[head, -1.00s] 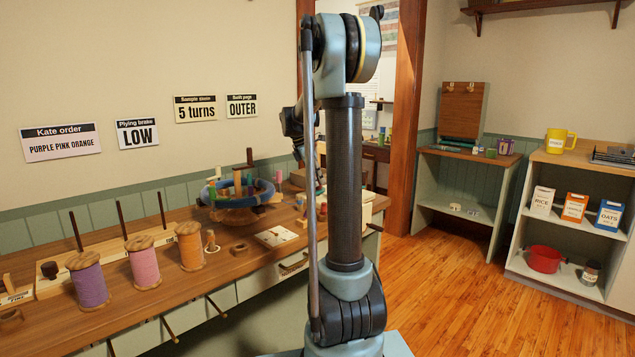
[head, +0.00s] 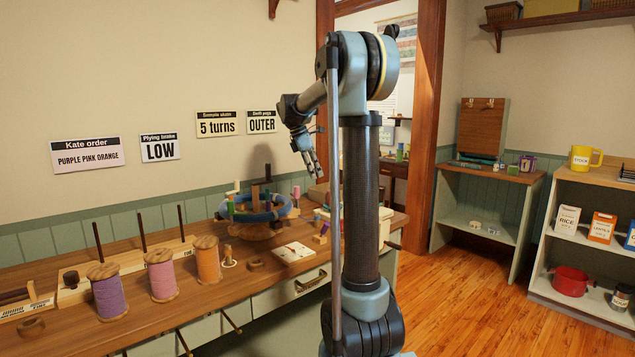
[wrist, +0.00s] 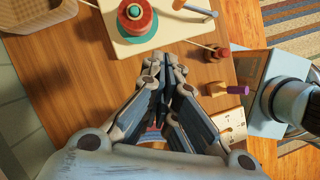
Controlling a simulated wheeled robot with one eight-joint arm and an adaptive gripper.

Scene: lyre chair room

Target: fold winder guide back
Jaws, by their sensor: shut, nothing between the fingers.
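The winder appears to be the cream block with a red and teal spool (wrist: 136,18) at the top of the wrist view. A thin metal arm with a wooden end (wrist: 196,9) reaches right from beside the spool; it may be the guide. My gripper (wrist: 168,68) is shut and empty, below the block in that picture, with no contact that I can make out. In the head view my gripper (head: 314,170) hangs above the bench, right of the blue skein (head: 262,213). My arm column partly hides the cream block (head: 384,228) there.
Purple (head: 107,292), pink (head: 161,275) and orange (head: 207,260) spools stand on the wooden bench (head: 215,298). A purple-tipped wooden peg (wrist: 228,89) and a pale holed board (wrist: 231,121) lie right of my gripper. A wooden tray (wrist: 38,12) is at upper left.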

